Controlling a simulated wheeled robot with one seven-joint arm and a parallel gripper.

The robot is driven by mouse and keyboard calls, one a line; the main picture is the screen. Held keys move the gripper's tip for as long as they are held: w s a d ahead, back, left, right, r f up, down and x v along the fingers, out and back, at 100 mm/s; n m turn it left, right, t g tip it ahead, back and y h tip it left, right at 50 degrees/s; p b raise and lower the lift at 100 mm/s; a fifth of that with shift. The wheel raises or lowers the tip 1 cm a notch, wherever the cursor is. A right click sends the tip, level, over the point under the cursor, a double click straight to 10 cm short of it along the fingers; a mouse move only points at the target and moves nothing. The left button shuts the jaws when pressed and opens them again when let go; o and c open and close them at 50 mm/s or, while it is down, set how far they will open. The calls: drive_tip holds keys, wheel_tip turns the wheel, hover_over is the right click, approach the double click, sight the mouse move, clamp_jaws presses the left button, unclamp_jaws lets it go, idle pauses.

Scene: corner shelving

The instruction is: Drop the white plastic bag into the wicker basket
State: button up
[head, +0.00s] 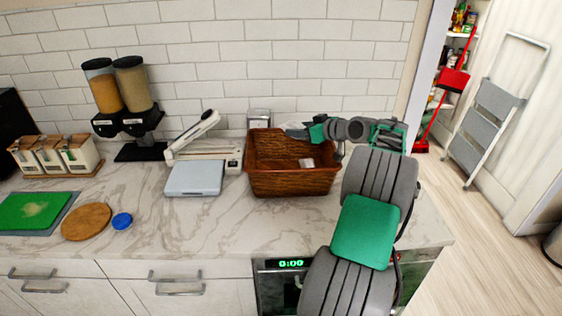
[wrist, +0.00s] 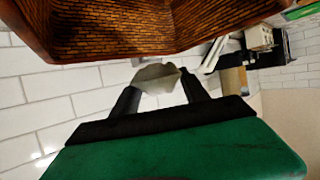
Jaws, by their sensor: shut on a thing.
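The wicker basket (head: 292,184) is brown and stands open on the counter. My gripper (head: 298,132) is over the basket's back rim, its fingers pointing left. In the wrist view my gripper (wrist: 160,92) is shut on a crumpled pale white thing, the white plastic bag (wrist: 157,74), held between the two dark fingertips. The bag is small and hard to make out in the head view. The wrist view shows the basket (wrist: 110,35) along the top of the picture, apart from the bag.
A small white item (head: 306,162) shows inside the basket. A white scale (head: 195,178) and a slicer-like appliance (head: 205,150) stand left of it. A metal canister (head: 260,117) is behind it. The tiled wall (head: 330,60) is close behind.

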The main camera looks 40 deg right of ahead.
drive_tip(key=shift+w+f, duration=0.1)
drive_tip(key=shift+f, duration=0.1)
drive_tip(key=shift+f+b, duration=0.25)
drive_tip(key=shift+b, duration=0.05)
wheel_tip(320, 180, down, 5)
drive_tip(key=shift+b, duration=1.05)
drive_tip(key=o, duration=1.4)
drive_tip(key=shift+s, duration=0.25)
drive_tip(key=b+v, duration=0.2)
drive_tip(key=v, duration=0.5)
drive_tip(key=shift+s+r, duration=0.15)
drive_tip(key=shift+s, duration=0.15)
